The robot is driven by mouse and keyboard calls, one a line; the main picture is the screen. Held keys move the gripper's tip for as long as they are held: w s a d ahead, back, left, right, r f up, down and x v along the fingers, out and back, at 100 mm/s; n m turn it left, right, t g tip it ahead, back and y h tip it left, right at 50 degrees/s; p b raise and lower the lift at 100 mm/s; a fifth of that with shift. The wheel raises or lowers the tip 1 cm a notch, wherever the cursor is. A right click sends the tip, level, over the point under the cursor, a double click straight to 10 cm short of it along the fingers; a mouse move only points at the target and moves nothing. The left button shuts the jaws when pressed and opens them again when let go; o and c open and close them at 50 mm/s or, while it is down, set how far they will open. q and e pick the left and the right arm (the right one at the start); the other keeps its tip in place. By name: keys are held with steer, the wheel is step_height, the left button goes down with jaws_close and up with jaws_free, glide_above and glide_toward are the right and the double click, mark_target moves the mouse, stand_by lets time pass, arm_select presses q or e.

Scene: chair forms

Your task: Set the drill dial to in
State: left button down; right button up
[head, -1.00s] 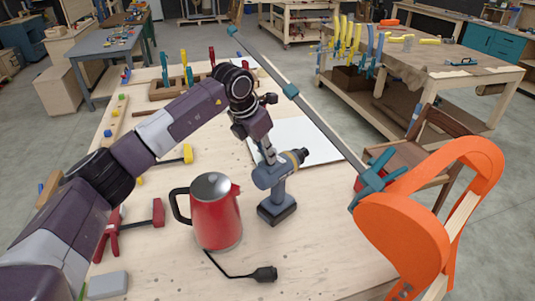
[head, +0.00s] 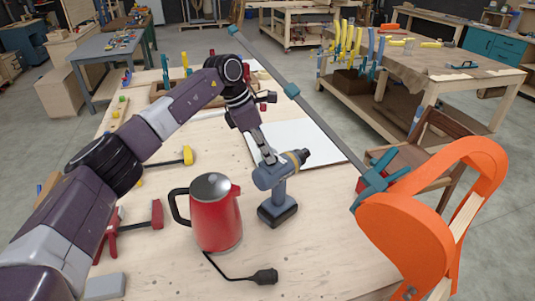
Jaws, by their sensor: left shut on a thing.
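The drill (head: 279,186) is dark blue-grey with a yellow ring near its black chuck. It stands upright on its battery base on the workbench, with the chuck pointing right and away. My left gripper (head: 269,158) reaches down from above to the top rear of the drill body and is shut at the drill's dial area. The fingertips and the dial are too small to make out, so the dial's setting cannot be read. My right gripper is not in view.
A red kettle (head: 215,215) stands close left of the drill, its cord and black plug (head: 264,276) in front. A white sheet (head: 300,144) lies behind. An orange chair form (head: 408,240) with a long bar clamp (head: 325,128) bounds the right side.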

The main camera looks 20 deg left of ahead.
arm_select(q)
steer(key=shift+w+r+m, duration=0.1)
steer(key=shift+m, duration=0.5)
steer(key=c, duration=2)
jaws_free()
steer(key=shift+c, duration=0.2)
steer(key=shift+g, duration=0.3)
steer(key=v, duration=1.2)
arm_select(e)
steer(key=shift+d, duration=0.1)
arm_select(q)
steer(key=shift+a, duration=0.1)
